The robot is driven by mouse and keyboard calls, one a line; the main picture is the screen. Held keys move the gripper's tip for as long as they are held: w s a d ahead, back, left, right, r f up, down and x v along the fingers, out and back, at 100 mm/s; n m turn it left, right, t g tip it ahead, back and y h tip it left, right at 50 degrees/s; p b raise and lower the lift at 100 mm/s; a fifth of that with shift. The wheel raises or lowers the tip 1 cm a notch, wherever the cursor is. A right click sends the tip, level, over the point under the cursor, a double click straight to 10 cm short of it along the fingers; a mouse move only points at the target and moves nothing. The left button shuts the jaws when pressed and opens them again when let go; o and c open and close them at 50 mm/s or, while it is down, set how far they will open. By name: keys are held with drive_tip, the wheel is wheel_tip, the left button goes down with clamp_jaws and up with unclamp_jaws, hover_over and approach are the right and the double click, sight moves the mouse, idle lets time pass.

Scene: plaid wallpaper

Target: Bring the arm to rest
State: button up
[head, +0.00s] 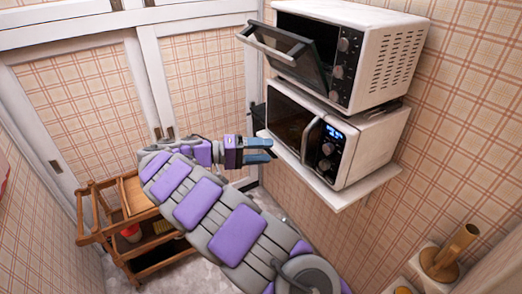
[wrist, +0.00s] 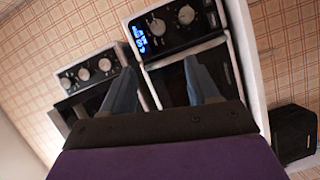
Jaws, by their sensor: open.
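My gripper (head: 270,150) is at the end of my purple and grey arm, stretched out in the middle of the head view. Its two blue fingers are apart with nothing between them. In the wrist view my gripper (wrist: 165,90) points toward the microwave and the oven. In the head view the fingertips appear just left of the microwave (head: 370,145); the exact gap cannot be told.
The microwave, with a lit display, stands on a white wall shelf (head: 335,198). Above it is a white oven (head: 385,50) with its door (head: 285,55) partly open. A wooden cart (head: 95,235) stands at the lower left. White-framed doors (head: 85,90) are behind.

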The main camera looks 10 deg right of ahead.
idle(0.3)
drive_tip(key=s+d+r+g+y, duration=0.2)
drive_tip(key=s+d+y, duration=0.1)
drive_tip(key=s+d, duration=0.5)
drive_tip(key=s+d+r+g+y, duration=0.2)
drive_tip(key=s+d+y, duration=0.25)
drive_tip(key=s, duration=0.65)
drive_tip(key=s+a+f+n+t+y, duration=0.1)
drive_tip(key=s+a+f+y, duration=0.2)
drive_tip(key=s, duration=0.4)
drive_tip(key=s+a+f+t+y, duration=0.1)
drive_tip(key=s+a+f+y, duration=0.2)
drive_tip(key=s, duration=0.5)
drive_tip(key=s+a+f+n+y, duration=0.1)
drive_tip(key=s+a+f+y, duration=0.2)
drive_tip(key=s+a, duration=0.2)
drive_tip(key=s, duration=0.2)
drive_tip(key=shift+s+a+f+n+t, duration=0.15)
drive_tip(key=shift+s+f+n+t, duration=0.15)
drive_tip(key=shift+t, duration=0.1)
drive_tip(key=shift+r+y, duration=0.1)
drive_tip(key=shift+y, duration=0.15)
